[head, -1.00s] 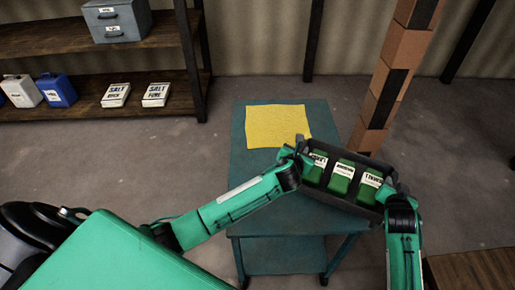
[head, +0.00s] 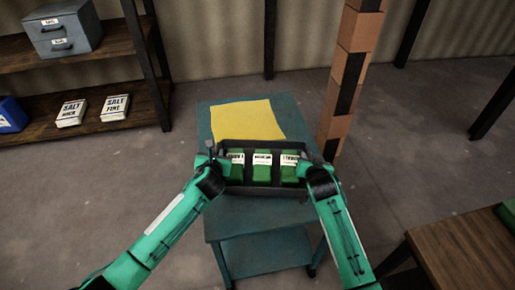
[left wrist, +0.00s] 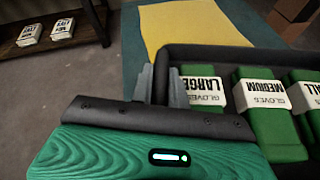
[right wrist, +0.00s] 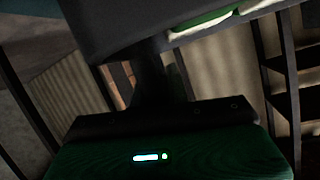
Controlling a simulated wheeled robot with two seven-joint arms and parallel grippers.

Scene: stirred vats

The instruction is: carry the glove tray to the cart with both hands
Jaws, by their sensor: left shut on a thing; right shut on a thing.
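The dark glove tray (head: 264,191) holds green glove boxes with white labels; in the left wrist view the tray (left wrist: 250,57) shows labels reading LARGE and MEDIUM, and a third partly cut off. My left gripper (head: 212,160) is shut on the tray's left end, and its fingers (left wrist: 163,84) straddle the wall there. My right gripper (head: 312,166) is shut on the right end; its fingers are dark in the right wrist view. The teal cart (head: 258,226) lies below the tray in the head view. The tray looks about level; whether it touches the cart I cannot tell.
A yellow cloth (head: 247,119) lies on the cart's far part, just beyond the tray. A brick-coloured column (head: 340,95) stands close behind the cart's right side. A wooden table (head: 470,250) is at lower right. Shelves (head: 100,125) with salt boxes stand at left.

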